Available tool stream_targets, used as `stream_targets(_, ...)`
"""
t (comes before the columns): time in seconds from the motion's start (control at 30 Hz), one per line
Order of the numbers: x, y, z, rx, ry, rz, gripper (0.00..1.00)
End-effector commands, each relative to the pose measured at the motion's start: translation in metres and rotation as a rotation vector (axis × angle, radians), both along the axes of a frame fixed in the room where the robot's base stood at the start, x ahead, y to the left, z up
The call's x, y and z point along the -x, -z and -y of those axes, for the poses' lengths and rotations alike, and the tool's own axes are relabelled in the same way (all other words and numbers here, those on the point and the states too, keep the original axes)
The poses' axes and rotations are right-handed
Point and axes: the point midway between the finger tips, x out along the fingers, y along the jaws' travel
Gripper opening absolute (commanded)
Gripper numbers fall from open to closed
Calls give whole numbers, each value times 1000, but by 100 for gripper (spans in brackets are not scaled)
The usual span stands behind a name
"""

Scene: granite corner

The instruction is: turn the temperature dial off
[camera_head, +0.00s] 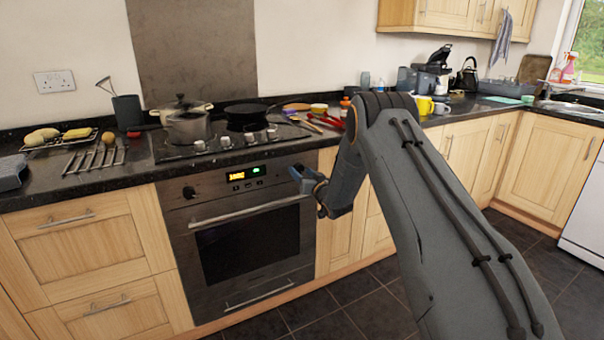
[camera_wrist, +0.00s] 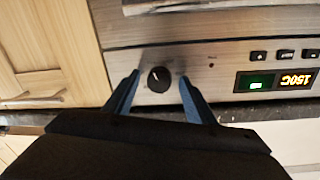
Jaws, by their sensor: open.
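The oven (camera_head: 250,235) has a steel front panel with a lit display (camera_head: 246,174). In the wrist view, which is upside down, the display (camera_wrist: 296,81) reads 150C. A round black dial (camera_wrist: 159,79) with a white mark towards its upper left sits on the panel. My gripper (camera_wrist: 158,84) is open, with one blue finger on each side of the dial and visible gaps between. In the head view my gripper (camera_head: 299,177) is at the panel's right end and hides this dial. Another black knob (camera_head: 188,192) is at the panel's left end.
The oven door handle (camera_head: 250,209) runs below the panel. Above are the hob with a steel pot (camera_head: 187,126), a frying pan (camera_head: 246,114) and hob knobs (camera_head: 225,141). Small black buttons (camera_wrist: 288,55) sit by the display. The floor (camera_head: 345,300) before the oven is clear.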

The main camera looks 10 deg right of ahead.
Motion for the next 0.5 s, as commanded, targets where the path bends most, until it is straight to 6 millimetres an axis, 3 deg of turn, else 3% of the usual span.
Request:
stream_targets(0.33,-4,0,-1,0,0,0,50)
stream_targets(0.5,-4,0,-1,0,0,0,22)
